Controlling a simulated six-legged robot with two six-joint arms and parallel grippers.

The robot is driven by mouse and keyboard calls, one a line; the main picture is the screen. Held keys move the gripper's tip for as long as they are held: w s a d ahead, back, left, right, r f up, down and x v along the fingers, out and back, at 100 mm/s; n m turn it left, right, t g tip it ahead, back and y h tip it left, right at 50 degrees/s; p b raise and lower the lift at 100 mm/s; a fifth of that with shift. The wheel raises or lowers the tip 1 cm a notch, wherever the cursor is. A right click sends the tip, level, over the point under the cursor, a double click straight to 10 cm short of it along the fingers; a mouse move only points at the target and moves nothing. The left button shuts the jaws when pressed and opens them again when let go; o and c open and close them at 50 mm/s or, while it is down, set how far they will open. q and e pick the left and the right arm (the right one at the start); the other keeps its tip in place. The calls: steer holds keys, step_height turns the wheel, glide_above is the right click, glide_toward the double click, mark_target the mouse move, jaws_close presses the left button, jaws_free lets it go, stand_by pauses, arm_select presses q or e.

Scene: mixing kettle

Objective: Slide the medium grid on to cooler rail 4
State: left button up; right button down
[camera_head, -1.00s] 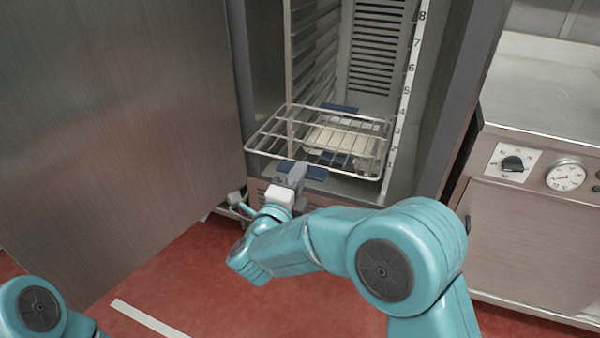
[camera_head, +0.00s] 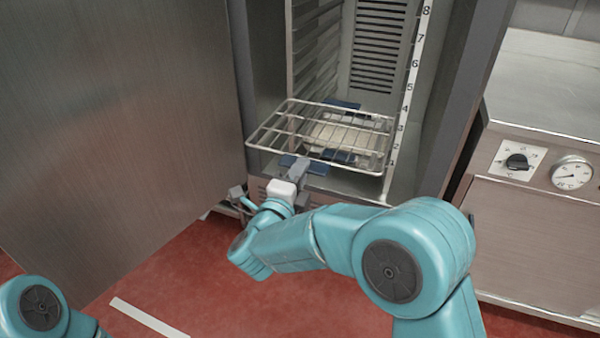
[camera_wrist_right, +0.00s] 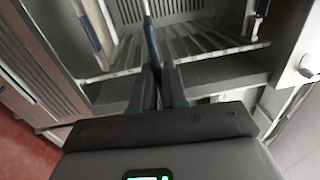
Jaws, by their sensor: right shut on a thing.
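The medium grid (camera_head: 270,133) is a wire rack at the front of the open cooler (camera_head: 245,60). Its rear part reaches inside between the low rails and its front left part sticks out. White numbers strip (camera_head: 412,75) marks the rails up the right side; the grid's right side is near the low numbers. I cannot tell which rail it touches. My left gripper is outside the frame.
A pale container (camera_head: 345,138) with dark blue parts (camera_head: 305,165) sits low in the cooler under the grid. The open steel door (camera_head: 110,120) stands at the left. A steel unit with knob (camera_head: 518,161) and gauge (camera_head: 571,173) is at the right. Upper rails are empty.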

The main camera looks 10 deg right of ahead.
steer(key=shift+w+r, duration=0.1)
stand_by(0.3)
steer(key=shift+f+b+x, duration=0.1)
steer(key=shift+b+x, duration=0.15)
steer(key=shift+x, duration=1.1)
steer(key=shift+f+b+x, duration=0.15)
steer(key=shift+b+x, duration=0.1)
steer(key=shift+x, duration=1.15)
glide_toward(331, 122)
steer(key=shift+a+r, duration=0.15)
steer(key=shift+r, duration=0.35)
steer(key=shift+f+p+x, duration=0.1)
steer(key=shift+p+x, duration=0.1)
steer(key=shift+x, duration=1.2)
steer(key=shift+f+p+x, duration=0.15)
steer(key=shift+x, duration=1.2)
steer(key=shift+f+p+x, duration=0.1)
steer(key=shift+p+x, duration=0.4)
steer(key=shift+x, duration=0.75)
steer(key=shift+f+p+x, duration=0.15)
steer(key=shift+p+x, duration=0.35)
steer(key=shift+x, duration=0.8)
